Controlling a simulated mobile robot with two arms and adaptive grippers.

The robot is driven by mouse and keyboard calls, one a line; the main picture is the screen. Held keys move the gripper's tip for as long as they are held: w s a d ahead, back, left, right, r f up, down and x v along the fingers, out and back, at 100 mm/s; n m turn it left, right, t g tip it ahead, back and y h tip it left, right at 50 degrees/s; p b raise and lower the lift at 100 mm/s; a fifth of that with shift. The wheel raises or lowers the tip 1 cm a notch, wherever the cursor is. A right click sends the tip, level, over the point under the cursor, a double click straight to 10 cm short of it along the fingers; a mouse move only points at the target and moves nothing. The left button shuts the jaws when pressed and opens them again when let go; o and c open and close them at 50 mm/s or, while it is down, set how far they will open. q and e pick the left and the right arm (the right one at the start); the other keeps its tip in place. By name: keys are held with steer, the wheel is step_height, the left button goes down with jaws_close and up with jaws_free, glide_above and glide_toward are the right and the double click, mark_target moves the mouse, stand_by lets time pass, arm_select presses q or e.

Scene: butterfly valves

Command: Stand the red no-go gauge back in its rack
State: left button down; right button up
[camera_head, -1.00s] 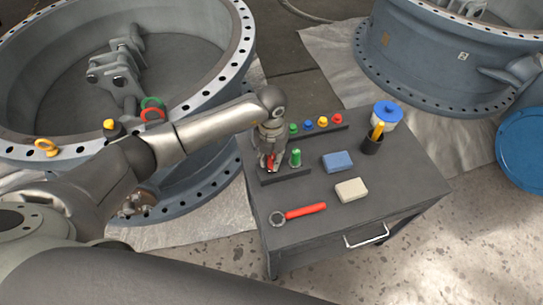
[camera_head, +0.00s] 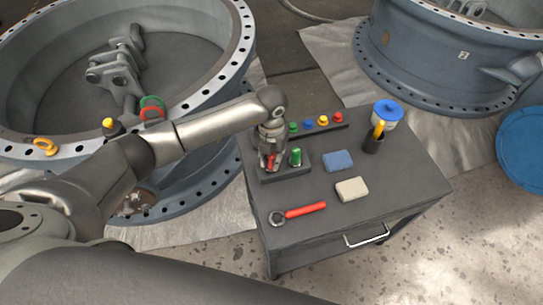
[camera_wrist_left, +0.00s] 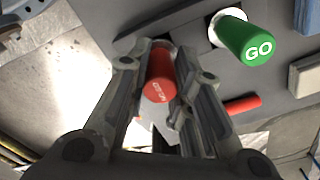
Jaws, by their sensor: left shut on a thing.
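The red no-go gauge (camera_wrist_left: 159,78) is between the fingers of my left gripper (camera_wrist_left: 160,95), which is shut on it. In the head view the red gauge (camera_head: 270,162) shows only partly, behind the fingers of my left gripper (camera_head: 269,163). It is over the left part of the dark rack (camera_head: 285,175), next to the green go gauge (camera_head: 296,157), which stands upright in the rack. The green gauge also shows in the wrist view (camera_wrist_left: 247,40). The gripper hides the lower end of the red gauge, so I cannot tell how deep it sits. My right gripper is not in view.
A row of coloured knobs (camera_head: 323,123) stands behind the rack.

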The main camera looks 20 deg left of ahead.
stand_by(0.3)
arm_select(q)
steer(key=c, duration=1.2)
jaws_free()
steer(key=shift+o, duration=0.3)
steer(key=shift+f, duration=0.1)
steer(key=o, duration=0.4)
steer(key=shift+r+p, duration=0.65)
steer(key=shift+r, duration=0.2)
steer(key=shift+r+p, duration=1.95)
steer(key=shift+r, duration=0.75)
